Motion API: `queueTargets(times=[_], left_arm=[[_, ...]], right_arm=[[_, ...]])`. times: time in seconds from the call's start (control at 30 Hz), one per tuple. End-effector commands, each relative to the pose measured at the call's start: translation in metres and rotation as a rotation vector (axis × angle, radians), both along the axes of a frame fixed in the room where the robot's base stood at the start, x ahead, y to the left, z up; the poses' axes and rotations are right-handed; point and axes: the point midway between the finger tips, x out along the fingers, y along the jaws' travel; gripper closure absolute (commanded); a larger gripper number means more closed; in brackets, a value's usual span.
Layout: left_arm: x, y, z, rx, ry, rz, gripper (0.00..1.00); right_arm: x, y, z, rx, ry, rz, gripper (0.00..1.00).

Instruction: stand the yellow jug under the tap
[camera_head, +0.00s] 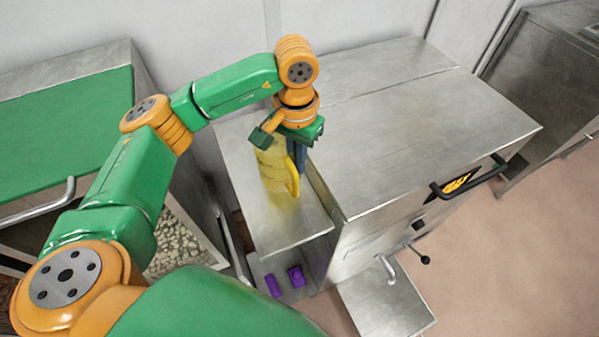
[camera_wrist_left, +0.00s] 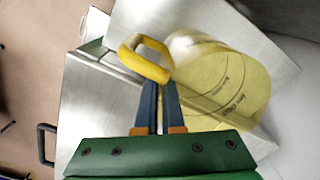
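The yellow jug (camera_head: 272,168) stands on the bare metal shelf (camera_head: 285,225) beside the large steel cabinet. Its handle faces right in the head view; the jug and handle also show in the left wrist view (camera_wrist_left: 222,88). My left gripper (camera_head: 299,158) is at the handle, its blue fingers (camera_wrist_left: 160,88) close together with a narrow gap. The handle hides the fingertips, so I cannot tell whether they grip it. A grey spout, seemingly the tap (camera_head: 386,268), is on the cabinet front above a metal plate (camera_head: 388,312). A black-knobbed lever (camera_head: 418,253) is beside it. My right gripper is out of view.
The steel cabinet (camera_head: 420,125) has a black handle (camera_head: 468,180) on its front. Two purple pieces (camera_head: 296,277) lie low below the shelf. A green-topped bench (camera_head: 65,125) is at left. The pinkish floor (camera_head: 505,270) is clear at right.

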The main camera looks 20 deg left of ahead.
Motion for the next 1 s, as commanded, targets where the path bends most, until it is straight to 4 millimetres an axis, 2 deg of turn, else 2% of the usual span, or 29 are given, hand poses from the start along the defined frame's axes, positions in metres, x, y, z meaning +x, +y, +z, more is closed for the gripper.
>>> queueTargets(times=[0.17, 0.3, 0.5, 0.67, 0.7, 0.77, 0.8, 1.0], left_arm=[[0.012, -0.003, -0.019, 0.001, 0.002, 0.002, 1.0], [0.011, -0.003, -0.047, 0.0, 0.001, 0.001, 1.0], [0.011, -0.003, -0.043, 0.0, 0.0, 0.001, 1.0], [0.011, -0.003, -0.048, 0.0, -0.001, 0.001, 1.0], [0.011, -0.003, -0.046, 0.0, 0.0, 0.001, 0.84], [0.011, -0.003, -0.046, 0.0, 0.0, 0.001, 0.68], [0.011, -0.003, -0.046, 0.0, 0.0, 0.001, 0.65], [0.011, -0.003, -0.046, 0.0, 0.0, 0.001, 0.65]], right_arm=[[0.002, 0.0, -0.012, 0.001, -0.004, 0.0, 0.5], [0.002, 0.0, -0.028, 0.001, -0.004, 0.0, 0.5], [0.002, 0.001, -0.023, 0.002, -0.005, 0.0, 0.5], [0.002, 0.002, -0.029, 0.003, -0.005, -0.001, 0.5], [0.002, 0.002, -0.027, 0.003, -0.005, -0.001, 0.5], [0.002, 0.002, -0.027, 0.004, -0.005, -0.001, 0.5], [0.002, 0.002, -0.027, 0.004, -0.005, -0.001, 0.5], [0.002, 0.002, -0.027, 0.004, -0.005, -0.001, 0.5]])
